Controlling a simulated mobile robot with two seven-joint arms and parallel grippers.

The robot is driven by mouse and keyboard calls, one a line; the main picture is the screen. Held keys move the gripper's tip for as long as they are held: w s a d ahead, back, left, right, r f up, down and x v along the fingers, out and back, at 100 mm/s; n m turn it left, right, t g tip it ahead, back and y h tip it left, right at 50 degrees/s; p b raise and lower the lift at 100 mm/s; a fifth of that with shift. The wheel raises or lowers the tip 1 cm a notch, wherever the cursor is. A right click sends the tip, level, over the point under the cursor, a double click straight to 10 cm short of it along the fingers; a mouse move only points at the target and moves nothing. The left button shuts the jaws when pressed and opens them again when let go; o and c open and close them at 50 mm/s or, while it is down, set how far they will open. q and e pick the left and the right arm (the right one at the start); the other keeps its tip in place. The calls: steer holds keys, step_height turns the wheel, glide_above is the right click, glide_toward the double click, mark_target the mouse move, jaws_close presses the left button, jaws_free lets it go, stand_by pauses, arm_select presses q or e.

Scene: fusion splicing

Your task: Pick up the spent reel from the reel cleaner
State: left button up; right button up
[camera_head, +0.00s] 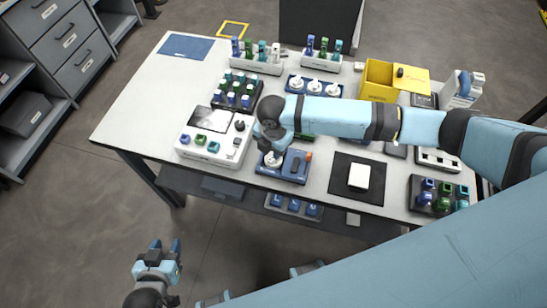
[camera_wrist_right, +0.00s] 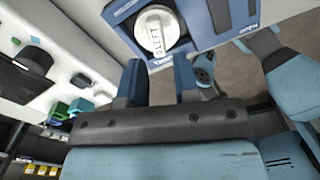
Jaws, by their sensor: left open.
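The spent reel (camera_wrist_right: 156,32) is a white round piece with lettering on its face. It sits in the blue reel cleaner (camera_wrist_right: 208,18) at the top of the right wrist view. In the head view the reel (camera_head: 272,160) shows at the left of the blue cleaner (camera_head: 293,168), near the table's front edge. My right gripper (camera_wrist_right: 158,75) is open, its two blue fingers apart and short of the reel with nothing between them. In the head view it hangs just above the reel (camera_head: 268,146), partly hidden by its own wrist. My left gripper (camera_head: 165,248) is open and empty, off the table over the floor.
A white device (camera_head: 217,139) with coloured pieces and a dark screen stands left of the cleaner. A black mat (camera_head: 340,190) with a white block lies to its right. My right arm crosses above the table. The table's left part is clear beside a blue mat (camera_head: 186,46).

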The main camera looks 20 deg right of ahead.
step_height(320, 180, down, 4)
steer(key=shift+f, duration=0.25)
steer(key=shift+c, duration=0.3)
jaws_close()
steer(key=shift+w, duration=0.1)
steer(key=shift+r, duration=0.15)
